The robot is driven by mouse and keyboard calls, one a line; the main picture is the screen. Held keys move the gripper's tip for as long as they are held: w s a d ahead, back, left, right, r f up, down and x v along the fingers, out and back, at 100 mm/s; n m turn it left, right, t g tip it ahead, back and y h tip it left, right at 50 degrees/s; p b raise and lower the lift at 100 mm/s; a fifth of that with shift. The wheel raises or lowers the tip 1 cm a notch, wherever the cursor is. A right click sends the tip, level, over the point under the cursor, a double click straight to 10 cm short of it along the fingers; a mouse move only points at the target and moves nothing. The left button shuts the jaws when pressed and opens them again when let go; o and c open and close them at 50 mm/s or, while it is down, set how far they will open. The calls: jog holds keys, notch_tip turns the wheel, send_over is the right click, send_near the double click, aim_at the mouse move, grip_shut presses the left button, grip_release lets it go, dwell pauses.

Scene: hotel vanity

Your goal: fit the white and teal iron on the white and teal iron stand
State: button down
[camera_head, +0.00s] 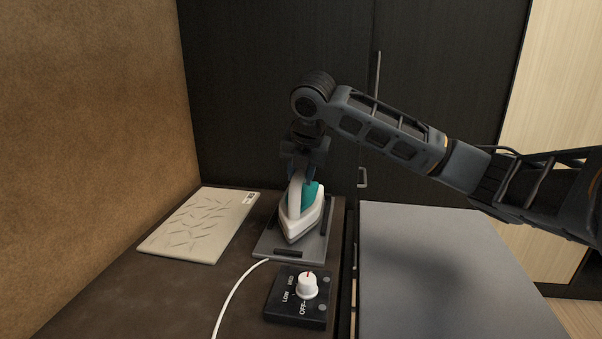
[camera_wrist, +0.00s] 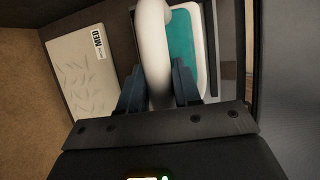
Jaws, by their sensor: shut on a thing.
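The white and teal iron (camera_head: 301,222) sits over a dark grey flat stand (camera_head: 313,245) with raised black edge strips, its pointed tip toward the front. Whether its sole rests fully on the stand cannot be told. My gripper (camera_head: 300,180) is above the iron, shut on its white handle. In the wrist view, the iron's teal body (camera_wrist: 180,45) shows beside the handle, and my gripper's two fingers (camera_wrist: 160,88) press the handle from both sides. The gripper and handle hide part of the iron's rear. No white and teal stand is distinguishable from the dark plate.
A beige patterned cloth or board (camera_head: 201,224), tagged MED in the wrist view, lies left. A black control box (camera_head: 299,297) with a white knob stands in front, and a white cord (camera_head: 232,297) curves beside it. A grey board (camera_head: 440,265) lies right, across a gap.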

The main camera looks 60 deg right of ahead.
aim_at(305, 206)
jog(key=shift+f+b, duration=0.4)
jog(key=shift+f, duration=0.25)
dwell(0.6)
jog(key=c, duration=0.7)
grip_release()
jog(key=shift+f, duration=0.1)
jog(key=v, duration=0.8)
jog(key=shift+f, duration=0.1)
